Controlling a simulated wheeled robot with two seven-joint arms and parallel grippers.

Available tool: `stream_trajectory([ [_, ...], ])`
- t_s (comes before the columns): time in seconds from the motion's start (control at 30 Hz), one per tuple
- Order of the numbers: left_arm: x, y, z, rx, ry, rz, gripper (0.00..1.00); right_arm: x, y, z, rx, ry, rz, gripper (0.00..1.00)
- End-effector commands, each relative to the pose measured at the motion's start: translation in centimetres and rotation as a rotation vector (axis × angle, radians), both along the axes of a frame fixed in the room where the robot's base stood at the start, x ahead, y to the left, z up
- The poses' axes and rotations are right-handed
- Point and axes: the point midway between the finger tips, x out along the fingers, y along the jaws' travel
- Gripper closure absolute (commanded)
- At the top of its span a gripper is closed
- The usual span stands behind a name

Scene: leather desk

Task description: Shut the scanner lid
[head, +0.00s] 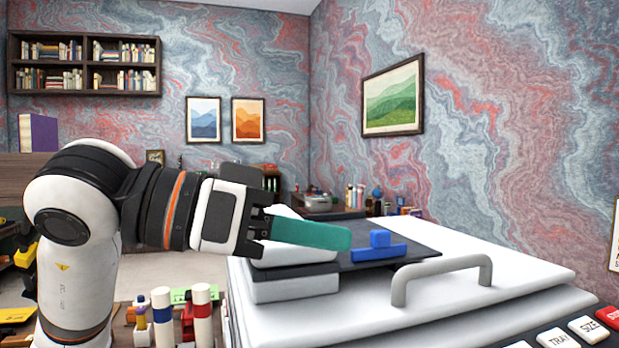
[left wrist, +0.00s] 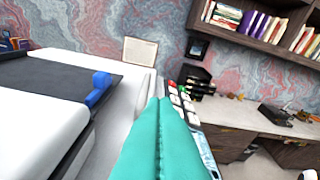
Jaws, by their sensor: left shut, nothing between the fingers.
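The scanner's white lid (head: 500,268) lies nearly flat over its body, with a grey bar handle (head: 440,277) on top. I cannot tell whether it is fully down. A dark tray (head: 400,236) with a blue guide (head: 378,248) sits on the lid. My left gripper (head: 347,238) has teal fingers pressed together and empty. It appears above the dark tray, left of the blue guide, in the head view. In the left wrist view the shut fingers (left wrist: 166,102) are right of the blue guide (left wrist: 99,88) and the white lid (left wrist: 38,125). My right gripper is not in view.
A key panel with a red key (head: 610,317) is at the scanner's lower right. Capped bottles (head: 202,315) and other small items crowd the desk to its left. A bookshelf (head: 84,64) and framed pictures hang on the walls. The space above the lid's right side is clear.

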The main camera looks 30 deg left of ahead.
Motion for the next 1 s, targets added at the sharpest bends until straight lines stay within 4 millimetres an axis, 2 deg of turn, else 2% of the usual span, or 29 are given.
stream_trajectory([
  [0.03,-0.5,0.0,2.1,0.001,-0.004,0.000,1.00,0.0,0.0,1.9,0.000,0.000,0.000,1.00],
  [0.13,-2.3,1.8,1.5,-0.003,-0.004,0.004,1.00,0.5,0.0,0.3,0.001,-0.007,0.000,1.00],
  [0.3,-5.0,4.2,2.5,-0.004,-0.002,0.003,1.00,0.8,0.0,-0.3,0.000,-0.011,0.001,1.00],
  [0.5,-7.1,6.0,3.3,-0.002,-0.002,0.001,1.00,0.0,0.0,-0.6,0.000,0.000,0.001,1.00],
  [0.83,-7.7,6.5,3.5,-0.002,0.001,-0.002,1.00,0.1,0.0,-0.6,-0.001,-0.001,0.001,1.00],
  [1.0,-6.9,5.1,4.8,-0.112,0.076,-0.065,1.00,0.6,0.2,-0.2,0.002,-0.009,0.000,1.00],
])
